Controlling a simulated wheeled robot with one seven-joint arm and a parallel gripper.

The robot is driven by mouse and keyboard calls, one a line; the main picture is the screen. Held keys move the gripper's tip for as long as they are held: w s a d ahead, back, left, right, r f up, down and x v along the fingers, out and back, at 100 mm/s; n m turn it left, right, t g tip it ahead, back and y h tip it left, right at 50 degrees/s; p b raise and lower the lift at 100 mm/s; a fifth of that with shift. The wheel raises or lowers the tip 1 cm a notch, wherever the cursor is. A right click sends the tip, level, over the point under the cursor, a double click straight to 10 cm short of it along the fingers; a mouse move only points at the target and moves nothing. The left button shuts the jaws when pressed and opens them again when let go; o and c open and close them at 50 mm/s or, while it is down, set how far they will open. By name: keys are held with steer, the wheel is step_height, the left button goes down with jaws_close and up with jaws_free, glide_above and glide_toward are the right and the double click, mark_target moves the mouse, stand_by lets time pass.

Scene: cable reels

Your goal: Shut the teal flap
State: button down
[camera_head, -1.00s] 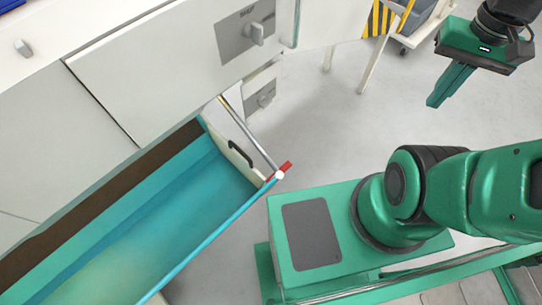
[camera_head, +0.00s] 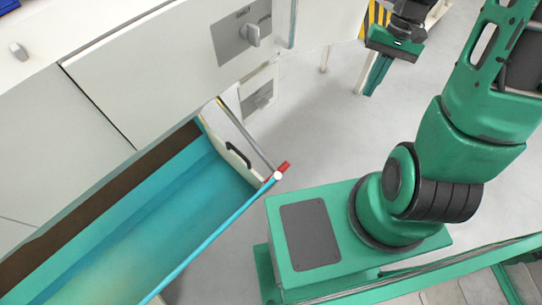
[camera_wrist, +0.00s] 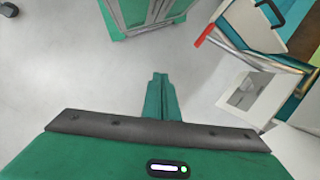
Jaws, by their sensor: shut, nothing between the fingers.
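The teal flap (camera_head: 150,235) is open at the lower left of the head view, standing out from the pale cabinet front. Its rim runs to a corner with a red end piece (camera_head: 283,168). The red piece also shows in the wrist view (camera_wrist: 205,30), right of my gripper. My gripper (camera_head: 371,90) is at the upper right of the head view, apart from the flap and over open floor. Its fingers are together and empty, and they show in the wrist view (camera_wrist: 159,78). The near part of the flap is cut off by the frame.
Cabinet panels with grey latch knobs (camera_head: 252,35) stand above and behind the flap. A cream end panel with a dark handle (camera_head: 238,158) stands at the flap's right end. My green base lies right of the flap. Grey floor (camera_head: 325,130) is clear between.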

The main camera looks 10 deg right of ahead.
steer(key=w+a+f+m+g+y, duration=0.15)
steer(key=a+f+y, duration=0.35)
steer(key=a+f, duration=0.65)
steer(key=w+a+f+m+y, duration=0.15)
steer(key=a+f+y, duration=0.4)
steer(key=f, duration=1.05)
steer(key=s+a+f+h, duration=0.1)
steer(key=s+a, duration=0.3)
steer(key=a, duration=0.6)
steer(key=shift+s+f, duration=0.2)
steer(key=shift+f, duration=0.15)
